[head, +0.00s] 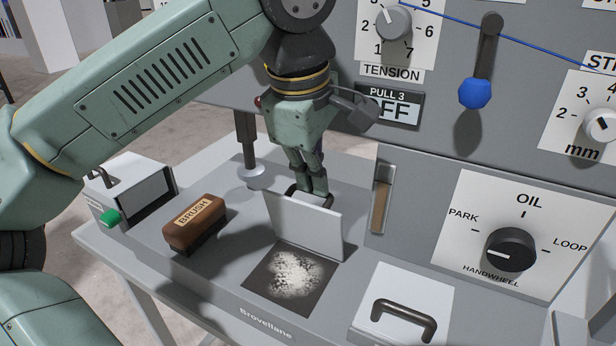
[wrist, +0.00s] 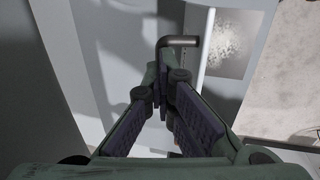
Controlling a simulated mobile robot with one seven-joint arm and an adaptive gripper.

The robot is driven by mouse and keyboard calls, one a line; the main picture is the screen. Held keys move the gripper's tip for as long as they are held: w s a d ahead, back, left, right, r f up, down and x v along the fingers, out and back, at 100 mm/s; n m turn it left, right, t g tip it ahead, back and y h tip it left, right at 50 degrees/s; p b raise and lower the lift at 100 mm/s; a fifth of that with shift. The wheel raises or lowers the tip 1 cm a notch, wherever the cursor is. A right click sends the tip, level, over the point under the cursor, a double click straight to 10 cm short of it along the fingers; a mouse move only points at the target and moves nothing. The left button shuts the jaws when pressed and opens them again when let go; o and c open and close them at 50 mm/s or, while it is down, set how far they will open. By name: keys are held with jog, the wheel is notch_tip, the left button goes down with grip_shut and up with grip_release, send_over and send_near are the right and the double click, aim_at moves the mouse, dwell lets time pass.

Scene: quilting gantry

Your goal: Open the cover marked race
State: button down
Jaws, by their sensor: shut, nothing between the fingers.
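A light grey cover plate (head: 305,226) stands upright in the head view, hinged up behind a dark square recess (head: 262,290) that holds pale lint. No word "race" is readable on it; its far face is hidden. Its dark handle (head: 292,192) shows partly behind its top edge. In the wrist view the handle (wrist: 181,40) is a bent bar just beyond my fingertips. My gripper (head: 315,190) points down behind the plate, shut and empty, close to the handle. Its fingers (wrist: 166,82) meet in the wrist view. I cannot tell whether they touch the handle.
A brown brush (head: 195,224) lies left of the recess. A closed white cover with a dark handle (head: 404,314) is at front right. A presser rod (head: 247,140) stands left of my gripper. The panel with the oil knob (head: 511,250) rises at right.

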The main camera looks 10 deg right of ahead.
aim_at(306, 219)
jog(key=shift+s+f, duration=0.25)
jog(key=shift+f, duration=0.6)
jog(key=c, duration=1.7)
grip_release()
jog(key=shift+a, duration=0.1)
jog(key=shift+w, duration=0.2)
jog(key=shift+w+r, duration=0.1)
jog(key=v, duration=1.2)
jog(key=shift+d, duration=0.3)
jog(key=shift+w+r, duration=0.1)
jog(key=shift+w, duration=0.05)
